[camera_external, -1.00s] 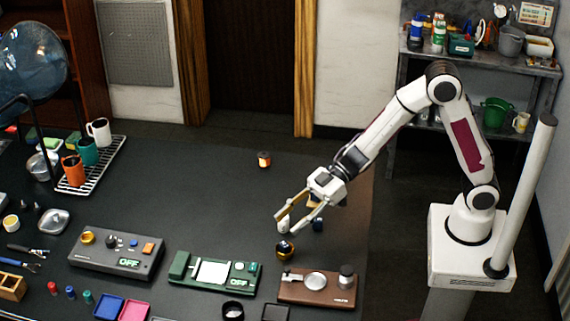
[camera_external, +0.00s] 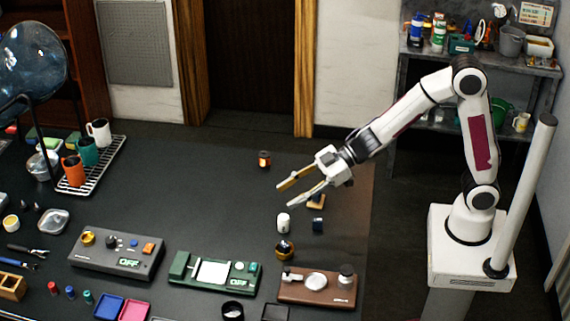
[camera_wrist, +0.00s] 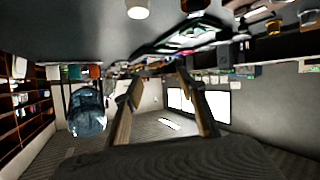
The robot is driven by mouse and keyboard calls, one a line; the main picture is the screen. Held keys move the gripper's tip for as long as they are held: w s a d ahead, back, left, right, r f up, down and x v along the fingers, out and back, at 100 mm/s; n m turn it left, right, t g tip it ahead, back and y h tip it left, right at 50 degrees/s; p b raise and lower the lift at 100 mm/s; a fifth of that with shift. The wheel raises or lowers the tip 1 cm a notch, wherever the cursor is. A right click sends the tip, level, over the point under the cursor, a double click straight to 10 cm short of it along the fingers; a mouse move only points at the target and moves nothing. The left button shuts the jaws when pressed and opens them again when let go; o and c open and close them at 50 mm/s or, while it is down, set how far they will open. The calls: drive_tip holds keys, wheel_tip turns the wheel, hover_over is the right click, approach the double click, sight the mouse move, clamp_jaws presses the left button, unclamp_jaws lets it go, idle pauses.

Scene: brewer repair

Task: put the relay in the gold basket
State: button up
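My gripper (camera_external: 288,190) is open and empty, held above the table right of centre. In the wrist view its two fingers (camera_wrist: 163,95) stand apart with nothing between them. A round gold and dark container (camera_external: 284,250), which looks like the gold basket, sits on the table below the gripper. A small white cylinder (camera_external: 283,223) stands just behind it. A small dark blue block (camera_external: 318,225) lies right of the cylinder, and a small tan piece (camera_external: 316,202) lies behind the block. I cannot tell for sure which small part is the relay.
A brown board (camera_external: 318,287), a green OFF unit (camera_external: 213,272) and a grey OFF unit (camera_external: 117,254) line the front. A small orange and dark jar (camera_external: 264,159) stands farther back. A rack with mugs (camera_external: 101,178) is at left.

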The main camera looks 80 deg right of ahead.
drive_tip(key=s+d+r+m+h, duration=0.3)
drive_tip(key=s+d+h, duration=0.15)
drive_tip(key=d, duration=0.25)
drive_tip(key=s+d+r+m+h, duration=0.2)
drive_tip(key=s+d+r+h, duration=0.1)
drive_tip(key=s+d, duration=0.4)
drive_tip(key=s+f+m+g, duration=0.2)
drive_tip(key=s+g, duration=0.3)
drive_tip(key=s, duration=1.7)
drive_tip(key=shift+s+d+f+m+y, duration=0.15)
drive_tip(key=shift+s+f+m+y, duration=0.2)
drive_tip(key=shift+f, duration=0.2)
